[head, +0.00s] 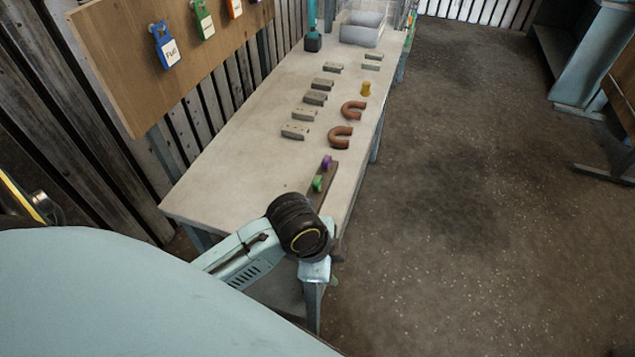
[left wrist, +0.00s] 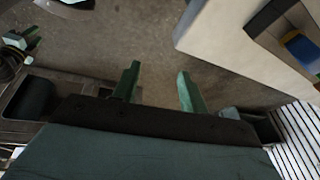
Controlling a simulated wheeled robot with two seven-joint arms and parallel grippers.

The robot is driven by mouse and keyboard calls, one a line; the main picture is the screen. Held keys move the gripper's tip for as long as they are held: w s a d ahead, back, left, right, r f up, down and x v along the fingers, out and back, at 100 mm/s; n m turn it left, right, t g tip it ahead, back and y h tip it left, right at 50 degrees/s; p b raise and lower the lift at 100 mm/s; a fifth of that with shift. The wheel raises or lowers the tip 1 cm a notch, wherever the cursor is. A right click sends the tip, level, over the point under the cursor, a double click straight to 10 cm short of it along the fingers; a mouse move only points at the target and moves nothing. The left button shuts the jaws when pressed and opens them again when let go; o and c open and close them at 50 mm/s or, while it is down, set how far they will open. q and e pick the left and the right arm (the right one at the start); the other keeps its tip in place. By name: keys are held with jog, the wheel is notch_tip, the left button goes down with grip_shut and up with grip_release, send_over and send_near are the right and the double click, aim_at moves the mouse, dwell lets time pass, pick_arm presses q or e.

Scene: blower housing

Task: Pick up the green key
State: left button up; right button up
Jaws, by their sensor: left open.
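The green key (head: 317,184) stands on a dark strip (head: 328,182) near the near right edge of the workbench in the head view. A purple key (head: 326,162) stands just beyond it on the same strip. My left arm reaches in from the left, and its dark wrist (head: 297,222) is in front of the strip's near end. In the left wrist view the green fingers of my left gripper (left wrist: 157,85) are apart with nothing between them, over bare floor. In the head view the gripper is mostly hidden.
The workbench (head: 230,165) holds several grey blocks (head: 295,132), two copper-coloured U-bends (head: 341,136), a yellow piece (head: 365,89) and a grey bin (head: 362,30). A board with coloured padlocks (head: 166,46) stands along the left. The floor (head: 480,200) to the right is clear.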

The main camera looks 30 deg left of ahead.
pick_arm(q)
jog(key=w+r+m+g, duration=0.1)
jog(key=w+r+m, duration=0.1)
jog(key=w+m, duration=0.45)
notch_tip(320, 180, up, 12)
jog(key=m+g+y, duration=0.2)
jog(key=m, duration=1.2)
send_over(317, 178)
jog(key=f, duration=0.7)
jog(key=shift+w+d+f, duration=0.25)
jog(key=shift+s+a+f+p, duration=0.15)
jog(key=shift+f, duration=1.25)
jog(key=shift+s+a+f+p, duration=0.1)
jog(key=shift+f+p, duration=0.05)
jog(key=shift+f, duration=1.2)
grip_shut()
